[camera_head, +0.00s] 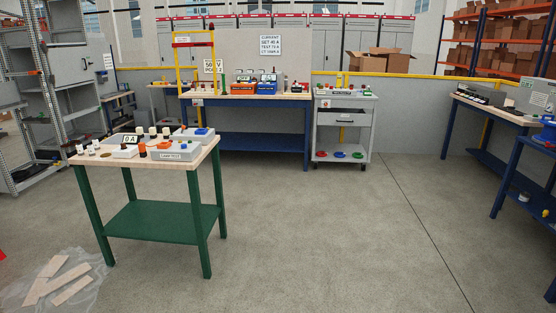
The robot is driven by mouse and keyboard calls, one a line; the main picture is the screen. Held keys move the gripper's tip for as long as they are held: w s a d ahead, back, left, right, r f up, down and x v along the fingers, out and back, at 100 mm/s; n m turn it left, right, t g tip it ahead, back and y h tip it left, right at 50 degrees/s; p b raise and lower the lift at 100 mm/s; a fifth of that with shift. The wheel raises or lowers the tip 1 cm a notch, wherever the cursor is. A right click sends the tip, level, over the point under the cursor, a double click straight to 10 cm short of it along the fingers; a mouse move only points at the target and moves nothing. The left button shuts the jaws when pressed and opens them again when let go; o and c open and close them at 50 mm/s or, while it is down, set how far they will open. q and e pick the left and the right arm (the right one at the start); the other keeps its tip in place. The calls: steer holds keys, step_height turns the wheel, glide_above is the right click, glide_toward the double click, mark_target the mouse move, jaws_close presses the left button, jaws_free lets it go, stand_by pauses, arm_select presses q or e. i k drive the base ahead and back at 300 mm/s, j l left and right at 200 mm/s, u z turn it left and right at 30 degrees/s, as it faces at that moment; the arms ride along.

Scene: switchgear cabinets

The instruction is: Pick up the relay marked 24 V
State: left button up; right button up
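I cannot make out a relay marked 24 V; the small parts are too far away to read. A wooden-topped table (85,157) with green legs stands at the left. On it are a grey box with a label (181,153), a sign reading "0 A" (130,139), orange parts (163,144), a blue part (201,131) and several white cylinders. An orange box (240,88) and a blue box (267,88) stand on the blue bench (250,141) at the back. Neither of my grippers is in view.
A grey cart (341,117) with small coloured parts stands right of the blue bench. Another blue bench (487,107) is at the right edge. Loose planks (57,279) lie on the floor at lower left. The middle and right floor (330,230) is clear.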

mark_target(139, 130)
steer(key=i, duration=7.1)
steer(key=i+u, duration=0.15)
steer(key=i, duration=0.35)
steer(key=i+l+u, duration=0.15)
steer(key=i, duration=0.3)
steer(key=i+l+u, duration=0.15)
steer(key=i, duration=0.35)
steer(key=u, duration=4.05)
steer(key=k+l, duration=0.05)
